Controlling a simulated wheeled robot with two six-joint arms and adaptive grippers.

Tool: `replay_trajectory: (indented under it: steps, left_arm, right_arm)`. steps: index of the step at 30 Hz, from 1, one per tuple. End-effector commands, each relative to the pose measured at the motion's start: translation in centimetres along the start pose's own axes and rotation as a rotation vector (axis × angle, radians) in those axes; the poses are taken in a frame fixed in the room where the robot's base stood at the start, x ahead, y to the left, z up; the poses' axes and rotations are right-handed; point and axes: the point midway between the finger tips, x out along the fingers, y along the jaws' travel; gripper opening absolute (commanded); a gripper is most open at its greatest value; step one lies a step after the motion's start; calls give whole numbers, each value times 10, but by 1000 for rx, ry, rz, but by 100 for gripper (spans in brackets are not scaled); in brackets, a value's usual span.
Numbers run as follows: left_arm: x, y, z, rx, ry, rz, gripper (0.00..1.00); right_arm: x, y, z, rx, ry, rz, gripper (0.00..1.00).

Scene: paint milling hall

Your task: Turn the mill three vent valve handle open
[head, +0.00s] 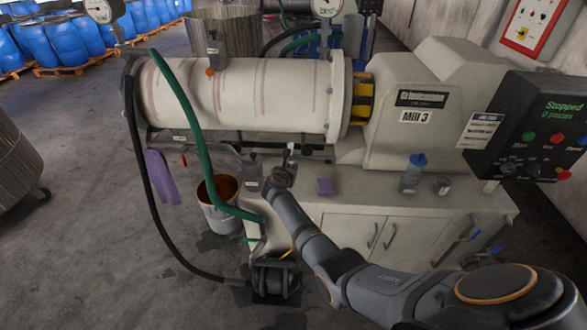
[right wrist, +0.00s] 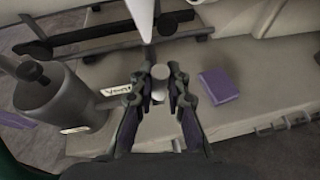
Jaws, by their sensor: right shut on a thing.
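The Mill 3 machine (head: 240,95) has a white horizontal drum with a grey housing on its right. My right gripper (head: 279,174) is below the drum, just above the cabinet top. In the right wrist view, my right gripper (right wrist: 159,88) is shut on a short grey upright cylinder, which looks like the vent valve handle (right wrist: 158,83). Beside it, a small white label (right wrist: 117,90) seems to read "Vent", next to a grey cylindrical body (right wrist: 62,98). The fingers hide the handle's sides, and its angle cannot be told. My left gripper is not in view.
A purple block (right wrist: 219,85) lies on the cabinet top, right of the gripper. A green hose (head: 185,105) and a bucket (head: 222,215) are left of the arm.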

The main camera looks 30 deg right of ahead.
Motion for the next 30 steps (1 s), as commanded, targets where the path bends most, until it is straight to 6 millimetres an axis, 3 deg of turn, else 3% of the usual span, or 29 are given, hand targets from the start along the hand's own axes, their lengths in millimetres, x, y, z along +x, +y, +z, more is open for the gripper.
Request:
replay_trajectory:
  steps: [23, 24, 28, 30]
  left_arm:
    - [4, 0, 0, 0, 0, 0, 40]
    - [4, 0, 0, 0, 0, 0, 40]
    - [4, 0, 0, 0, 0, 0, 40]
    - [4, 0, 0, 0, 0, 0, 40]
  right_arm:
    - [-1, 5, 2, -86, -22, -34, 0]
    - [-1, 5, 2, -86, -22, -34, 18]
    - [-1, 5, 1, -85, -21, -34, 36]
    - [-1, 5, 1, -85, -21, -34, 38]
